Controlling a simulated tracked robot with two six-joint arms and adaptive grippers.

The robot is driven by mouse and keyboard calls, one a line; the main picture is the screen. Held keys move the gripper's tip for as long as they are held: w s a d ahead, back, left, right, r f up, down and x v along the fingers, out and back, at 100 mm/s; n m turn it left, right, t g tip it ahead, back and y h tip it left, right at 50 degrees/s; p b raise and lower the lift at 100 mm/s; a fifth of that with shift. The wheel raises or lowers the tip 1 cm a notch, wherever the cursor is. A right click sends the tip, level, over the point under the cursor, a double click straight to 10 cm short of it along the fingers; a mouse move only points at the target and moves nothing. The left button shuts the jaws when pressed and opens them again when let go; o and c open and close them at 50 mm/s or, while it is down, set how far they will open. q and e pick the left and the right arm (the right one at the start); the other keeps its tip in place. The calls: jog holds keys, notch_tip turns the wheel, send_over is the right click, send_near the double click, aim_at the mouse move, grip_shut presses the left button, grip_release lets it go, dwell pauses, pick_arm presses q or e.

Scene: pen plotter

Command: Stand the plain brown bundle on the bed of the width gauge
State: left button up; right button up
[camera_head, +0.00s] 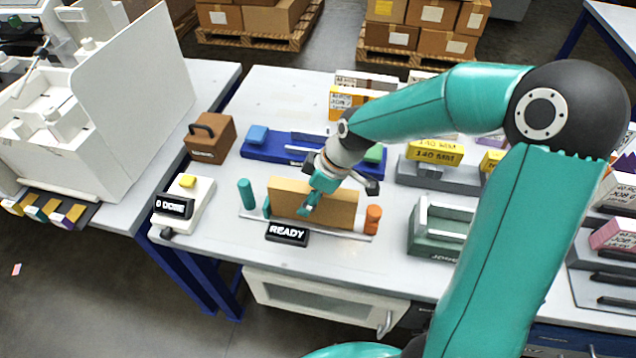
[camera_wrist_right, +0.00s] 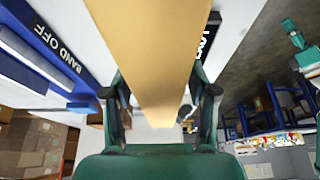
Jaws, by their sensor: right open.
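The plain brown bundle (camera_head: 337,208) stands on its long edge on the bed of the width gauge (camera_head: 335,232), between a teal post at the left and an orange post (camera_head: 373,219) at the right. The gauge's sign (camera_head: 287,234) reads READY. In the right wrist view the bundle (camera_wrist_right: 152,50) runs between the two open fingers of that gripper (camera_wrist_right: 163,92). Contact with the fingers cannot be told. My left gripper is out of view.
A blue device (camera_head: 262,149) lies behind the gauge and shows BAND OFF in the wrist view (camera_wrist_right: 57,45). A brown box with a handle (camera_head: 210,140) and a white counter (camera_head: 184,205) reading 0 DONE stand left. A grey-green stand (camera_head: 436,228) is right.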

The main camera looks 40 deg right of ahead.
jog(key=v, duration=1.2)
